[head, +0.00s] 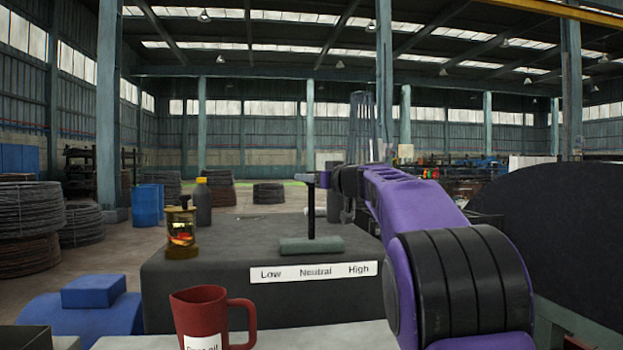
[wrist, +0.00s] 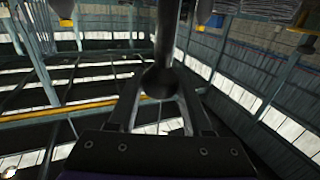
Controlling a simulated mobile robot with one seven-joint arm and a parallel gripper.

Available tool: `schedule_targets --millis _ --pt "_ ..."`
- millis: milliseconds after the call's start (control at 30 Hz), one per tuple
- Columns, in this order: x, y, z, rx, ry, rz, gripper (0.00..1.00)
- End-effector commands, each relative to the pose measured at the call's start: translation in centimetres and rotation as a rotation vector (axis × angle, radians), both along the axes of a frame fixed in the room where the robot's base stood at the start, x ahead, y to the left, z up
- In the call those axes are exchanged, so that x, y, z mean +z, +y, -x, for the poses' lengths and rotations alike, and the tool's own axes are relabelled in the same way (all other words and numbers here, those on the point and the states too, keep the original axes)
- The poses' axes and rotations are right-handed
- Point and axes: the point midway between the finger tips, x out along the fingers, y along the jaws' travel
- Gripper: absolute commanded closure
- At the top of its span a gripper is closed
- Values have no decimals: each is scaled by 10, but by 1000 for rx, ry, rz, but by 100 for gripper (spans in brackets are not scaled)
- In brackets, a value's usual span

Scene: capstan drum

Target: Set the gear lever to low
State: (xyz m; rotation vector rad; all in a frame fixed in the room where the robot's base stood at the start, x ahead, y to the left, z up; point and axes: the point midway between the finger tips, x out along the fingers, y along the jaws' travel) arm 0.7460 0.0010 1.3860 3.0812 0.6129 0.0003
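The gear lever (head: 310,215) is a thin dark upright rod rising from a grey-green base on the dark housing (head: 200,284). It stands above the word Neutral on the white label strip (head: 313,272), which reads Low, Neutral, High from left to right. My gripper (head: 318,180) reaches in from the right at the height of the lever's top. In the wrist view, the lever's dark round knob (wrist: 158,81) is between my two fingers (wrist: 160,92), its rod running to the top edge. Whether the fingers press on the knob is unclear.
A brass-and-glass oiler (head: 182,238) stands on the housing's left side, with a dark yellow-capped bottle (head: 203,204) behind it. A red mug (head: 205,318) stands in front. The housing top between oiler and lever is clear. A large dark drum (head: 550,235) is at right.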

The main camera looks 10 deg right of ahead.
Motion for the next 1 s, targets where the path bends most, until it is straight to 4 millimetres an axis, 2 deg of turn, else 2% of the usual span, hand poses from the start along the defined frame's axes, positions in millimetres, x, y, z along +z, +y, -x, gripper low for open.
schedule_targets --millis 33,167,1000 --pt "0 0 0 0 0 0 77" --pt "0 0 0 0 0 0 100" --pt "0 0 0 0 0 0 100"
